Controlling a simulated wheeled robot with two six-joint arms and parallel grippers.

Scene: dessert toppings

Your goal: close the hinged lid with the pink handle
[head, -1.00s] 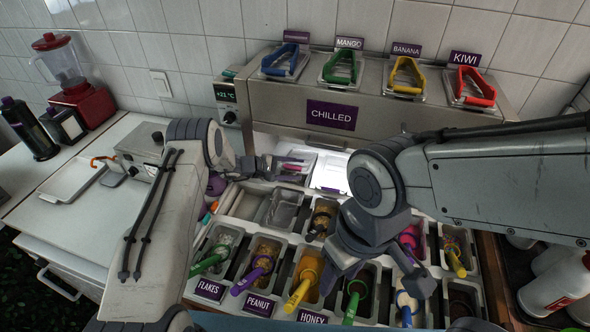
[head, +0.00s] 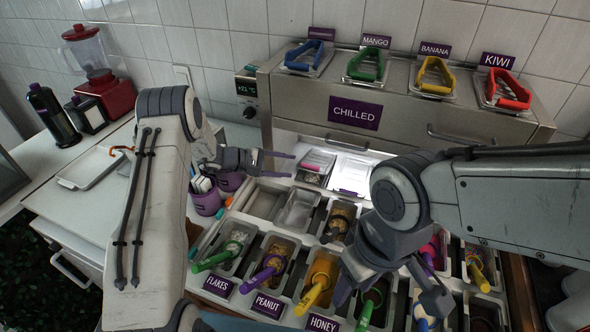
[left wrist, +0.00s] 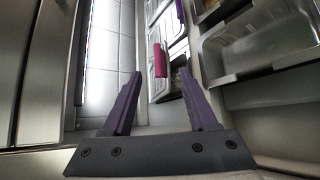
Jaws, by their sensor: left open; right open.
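The lid with the pink handle (head: 312,168) is at the back of the topping bins, under the chilled cabinet, just right of my left gripper. A little pale content shows at its near side; its exact angle is hard to tell. My left gripper (head: 290,165) is open and empty, with its fingers pointing right towards the lid. In the left wrist view the pink handle (left wrist: 160,60) lies beyond the open purple fingers (left wrist: 160,100), apart from them. My right gripper (head: 392,292) is open above the front bins, partly hidden by its own arm.
A lid with a purple handle (head: 348,192) is right of the pink one. The chilled cabinet (head: 400,110) stands behind. Front bins hold toppings and coloured scoops, such as a yellow one (head: 315,295). Purple cups (head: 206,198) stand near my left wrist.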

